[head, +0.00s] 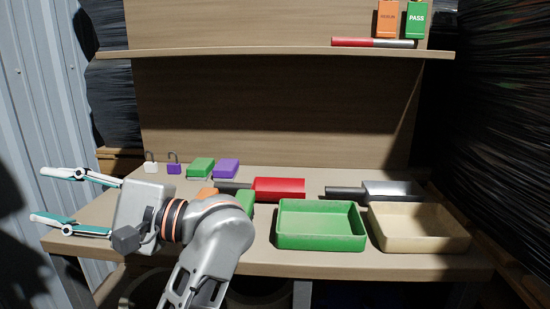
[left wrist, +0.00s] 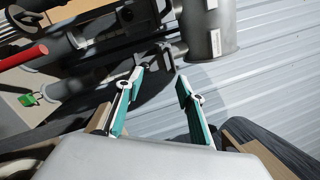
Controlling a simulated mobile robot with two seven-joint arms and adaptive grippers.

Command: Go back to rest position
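My left gripper (head: 75,200) is at the left end of the workbench in the head view, pointing left past the bench edge. Its two teal-and-white fingers are wide apart with nothing between them. In the left wrist view the fingers (left wrist: 160,105) are also spread and empty, with corrugated wall and dark equipment beyond. My left arm lies across the bench's front left and hides part of its top. My right gripper does not show in either view.
The bench (head: 270,262) holds a green tray (head: 320,242), a beige tray (head: 420,244), a red-ended tool (head: 278,189), a grey one (head: 395,190), several green, purple and orange blocks and two padlocks. A shelf (head: 270,53) runs above. A corrugated wall (head: 40,110) stands left.

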